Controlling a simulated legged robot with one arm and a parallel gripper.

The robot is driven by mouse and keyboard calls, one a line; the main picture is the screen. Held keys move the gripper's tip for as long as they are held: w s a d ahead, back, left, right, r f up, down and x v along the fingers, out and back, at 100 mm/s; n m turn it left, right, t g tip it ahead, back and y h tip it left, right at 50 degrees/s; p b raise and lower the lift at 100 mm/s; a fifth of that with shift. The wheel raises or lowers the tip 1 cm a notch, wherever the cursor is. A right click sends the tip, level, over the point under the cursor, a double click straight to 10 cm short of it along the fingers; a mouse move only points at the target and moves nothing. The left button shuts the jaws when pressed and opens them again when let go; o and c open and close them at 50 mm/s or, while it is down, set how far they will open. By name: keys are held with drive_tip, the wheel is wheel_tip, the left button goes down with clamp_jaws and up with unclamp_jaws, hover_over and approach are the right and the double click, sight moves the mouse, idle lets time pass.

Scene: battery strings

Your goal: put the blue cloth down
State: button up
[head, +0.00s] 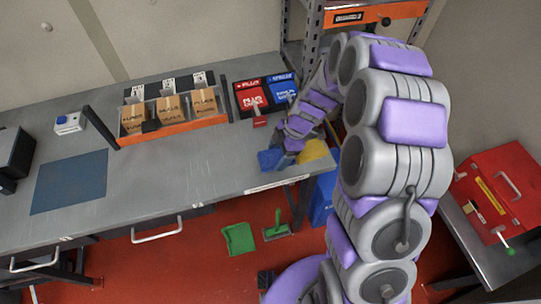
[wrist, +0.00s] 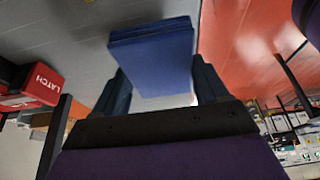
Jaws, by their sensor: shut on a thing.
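The blue cloth (head: 269,159) is a folded, layered piece at the right end of the grey bench (head: 200,180). In the wrist view the blue cloth (wrist: 152,50) sits between the two fingers of my gripper (wrist: 160,85). My gripper is shut on it. In the head view my gripper (head: 284,155) is partly hidden by my arm, just above the bench near its front right edge. I cannot tell whether the cloth touches the bench top. A yellow thing (head: 313,152) lies just right of the cloth.
An orange rack (head: 172,127) with brown boxes and red and blue bins (head: 267,94) stand behind. A flat blue mat (head: 70,182) lies on the left of the bench. The bench middle is clear.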

sight(269, 151)
drive_tip(key=shift+w+a+f, duration=0.2)
drive_tip(key=shift+w+a, duration=0.8)
drive_tip(key=shift+a, duration=0.25)
drive_tip(key=shift+f+b, duration=0.55)
drive_tip(key=shift+f, duration=1.15)
drive_tip(key=shift+f, duration=0.1)
drive_tip(key=o, duration=1)
